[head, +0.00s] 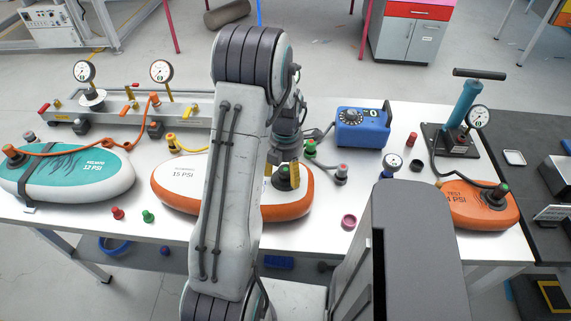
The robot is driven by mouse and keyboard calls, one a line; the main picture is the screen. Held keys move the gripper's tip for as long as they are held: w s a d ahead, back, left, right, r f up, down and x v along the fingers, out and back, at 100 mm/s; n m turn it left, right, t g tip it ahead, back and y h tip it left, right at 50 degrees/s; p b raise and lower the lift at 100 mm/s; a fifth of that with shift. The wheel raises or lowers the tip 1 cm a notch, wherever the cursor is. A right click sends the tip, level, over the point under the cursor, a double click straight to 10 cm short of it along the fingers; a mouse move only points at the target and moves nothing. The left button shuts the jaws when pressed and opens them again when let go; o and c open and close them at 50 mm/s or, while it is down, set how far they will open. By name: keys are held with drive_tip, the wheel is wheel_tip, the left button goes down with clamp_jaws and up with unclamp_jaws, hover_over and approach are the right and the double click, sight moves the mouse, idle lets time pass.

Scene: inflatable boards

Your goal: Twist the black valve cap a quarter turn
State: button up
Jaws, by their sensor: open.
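The middle inflatable board (180,189), white on top with an orange side and a 15 PSI marking, lies on the table. A black valve cap (285,182) stands near its right end, partly hidden. My gripper (281,172) points down at this spot from behind my large arm link. Its yellow-tipped fingers are apart, one at each side of the cap as seen here. I cannot tell whether either finger touches the cap. My arm link hides the middle of the board.
A teal board (75,178) lies left and an orange board (487,212) right. Behind stand a gauge rig (115,112), a blue box with a dial (362,128) and a hand pump (459,115). Small caps and a pink ring (348,221) lie around the boards.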

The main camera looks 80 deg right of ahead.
drive_tip(key=shift+f, duration=0.2)
drive_tip(key=c, duration=1.2)
drive_tip(key=o, duration=0.5)
drive_tip(key=c, duration=0.5)
drive_tip(key=n+b, duration=0.1)
drive_tip(key=n, duration=0.4)
